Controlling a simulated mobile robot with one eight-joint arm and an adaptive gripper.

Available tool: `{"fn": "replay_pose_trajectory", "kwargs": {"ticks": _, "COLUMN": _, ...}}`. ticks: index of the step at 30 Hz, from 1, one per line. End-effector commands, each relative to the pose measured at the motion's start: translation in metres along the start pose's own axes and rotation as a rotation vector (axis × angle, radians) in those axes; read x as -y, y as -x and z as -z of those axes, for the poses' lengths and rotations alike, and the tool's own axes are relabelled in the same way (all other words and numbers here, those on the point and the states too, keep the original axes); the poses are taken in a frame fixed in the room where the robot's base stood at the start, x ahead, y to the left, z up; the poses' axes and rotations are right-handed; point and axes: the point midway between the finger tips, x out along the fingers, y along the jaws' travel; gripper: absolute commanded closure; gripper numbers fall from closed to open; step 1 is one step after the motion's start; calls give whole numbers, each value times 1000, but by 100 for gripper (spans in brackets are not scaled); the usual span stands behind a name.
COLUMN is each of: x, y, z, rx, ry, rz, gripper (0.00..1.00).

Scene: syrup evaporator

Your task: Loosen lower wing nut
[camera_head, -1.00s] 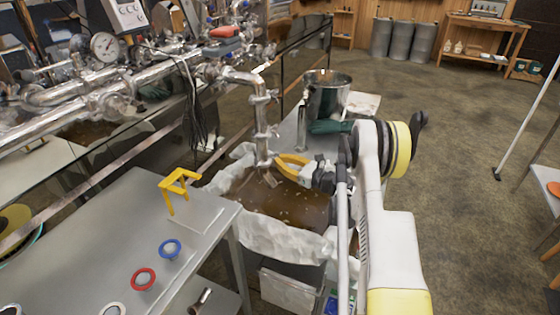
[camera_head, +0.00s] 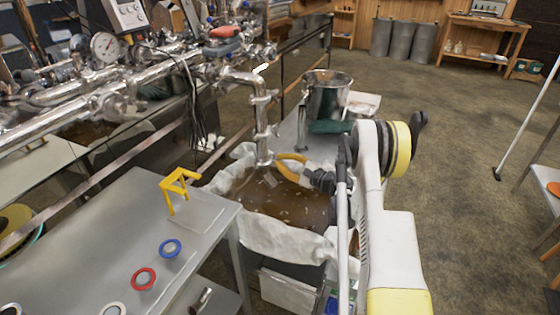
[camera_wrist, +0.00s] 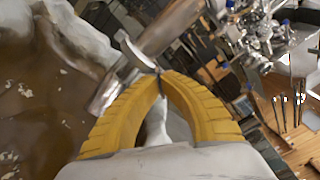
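A metal pipe (camera_head: 261,115) drops from an elbow and ends low over the brown liquid; it carries several clamps, among them a lower one (camera_head: 265,133). My gripper (camera_head: 277,157) has yellow fingers and sits beside the pipe's lower end, on its right. In the wrist view, the fingertips (camera_wrist: 160,75) come together against the end of a thin silvery flange (camera_wrist: 136,54) that crosses the pipe (camera_wrist: 158,30). The lower wing nut cannot be told apart there; whether anything is pinched between the tips is hidden.
A cloth-lined basin (camera_head: 265,235) of brown liquid lies under my gripper. A steel pot (camera_head: 327,95) stands behind it. A grey table (camera_head: 110,225) at left holds a yellow stand (camera_head: 178,187), a blue ring (camera_head: 170,249) and a red ring (camera_head: 143,279). Open floor lies to the right.

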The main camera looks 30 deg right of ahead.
Motion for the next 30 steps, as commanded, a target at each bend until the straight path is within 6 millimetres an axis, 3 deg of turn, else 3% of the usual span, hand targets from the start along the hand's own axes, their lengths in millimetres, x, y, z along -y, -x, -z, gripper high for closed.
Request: {"fn": "replay_pose_trajectory", "kwargs": {"ticks": 30, "x": -1, "y": 0, "z": 0, "rx": 0, "ry": 964, "rz": 1, "gripper": 100}}
